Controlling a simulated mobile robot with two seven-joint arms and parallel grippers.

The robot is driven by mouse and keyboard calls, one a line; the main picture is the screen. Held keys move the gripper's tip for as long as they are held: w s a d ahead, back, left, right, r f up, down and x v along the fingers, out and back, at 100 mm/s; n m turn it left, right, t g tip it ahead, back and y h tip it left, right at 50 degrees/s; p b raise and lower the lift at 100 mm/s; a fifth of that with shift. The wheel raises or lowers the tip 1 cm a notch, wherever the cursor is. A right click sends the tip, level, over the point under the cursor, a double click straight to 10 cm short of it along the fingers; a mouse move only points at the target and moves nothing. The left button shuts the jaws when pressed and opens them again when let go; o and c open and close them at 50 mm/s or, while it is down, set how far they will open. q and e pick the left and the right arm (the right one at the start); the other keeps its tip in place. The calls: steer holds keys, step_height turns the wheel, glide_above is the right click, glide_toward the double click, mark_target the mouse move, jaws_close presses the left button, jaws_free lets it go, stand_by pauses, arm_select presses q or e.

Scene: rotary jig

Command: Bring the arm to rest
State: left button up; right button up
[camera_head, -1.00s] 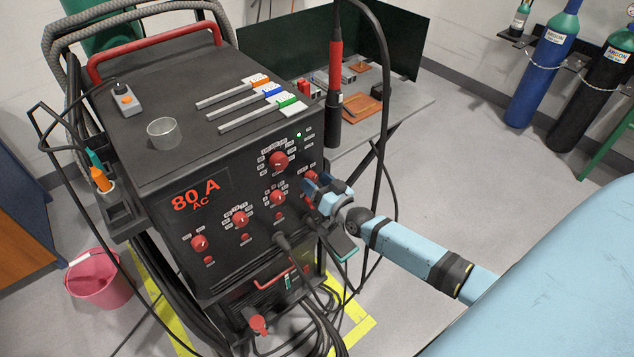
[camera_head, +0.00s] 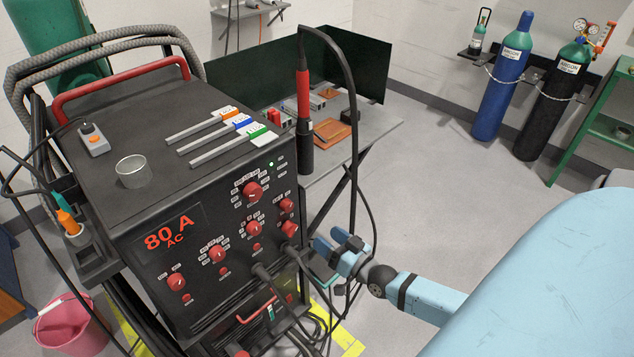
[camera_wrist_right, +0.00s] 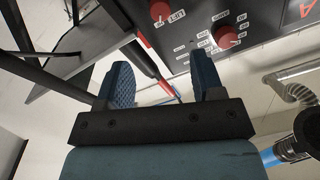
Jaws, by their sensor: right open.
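My right gripper (camera_head: 332,243) is in front of the right edge of the black welding machine (camera_head: 130,215), apart from its red knobs. It is open and empty. In the right wrist view its two blue fingers (camera_wrist_right: 160,80) stand apart with nothing between them, and red knobs (camera_wrist_right: 228,37) of the panel show beyond them. My light blue right arm reaches in from the lower right. The panel reads 80 A AC (camera_head: 170,233), and a small green light (camera_head: 271,164) is lit. My left gripper is not in view.
Black cables (camera_head: 300,268) hang close to my right gripper. A torch with a red handle (camera_head: 304,95) stands upright beside the machine, by a grey table (camera_head: 375,130). Gas cylinders (camera_head: 503,85) stand at the back right. The floor right of the table is clear.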

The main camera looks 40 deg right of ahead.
steer(key=shift+s, duration=0.3)
stand_by(0.4)
steer(key=s+a+f+n+g+y, duration=0.1)
steer(key=s+a+f+n+g, duration=0.25)
steer(key=s+a, duration=0.45)
steer(key=s+a+f+n+g, duration=0.2)
steer(key=s+a+g, duration=0.25)
steer(key=a, duration=0.65)
step_height(320, 180, up, 11)
steer(key=p, duration=1.2)
steer(key=shift+s+d+r+p, duration=0.15)
steer(key=shift+s+d+p, duration=0.1)
steer(key=shift+s+p, duration=0.05)
steer(key=shift+c, duration=0.2)
